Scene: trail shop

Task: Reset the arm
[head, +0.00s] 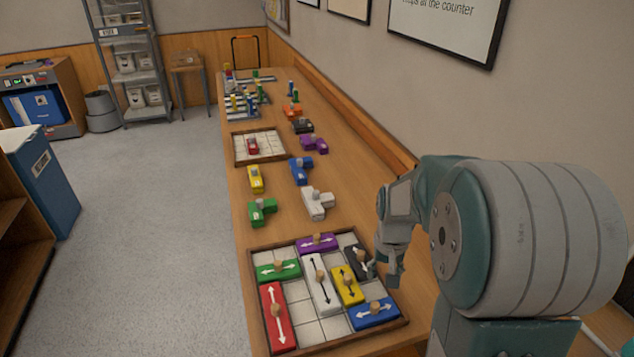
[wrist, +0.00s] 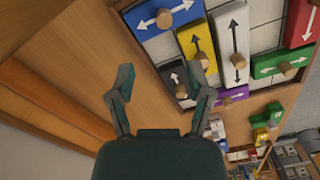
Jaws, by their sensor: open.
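My gripper (head: 383,272) is at the right edge of the framed sliding-block board (head: 258,317), close to the black block (head: 357,262). In the wrist view my gripper (wrist: 160,85) has its two fingers spread apart with nothing between them. The right finger in that view overlaps the black block (wrist: 177,84), and I cannot tell whether they touch. The board also holds a red block (head: 275,325), a white block (head: 320,290), a yellow block (head: 345,292), a blue block (head: 385,314), a green block (head: 270,272) and a purple block (head: 325,243).
Loose coloured pieces, including a white one (head: 312,205) and a green one (head: 262,212), lie on the long wooden counter (head: 350,215). A smaller tray (head: 277,157) stands farther back. A wall runs along the right. The grey floor (head: 150,200) at left is open.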

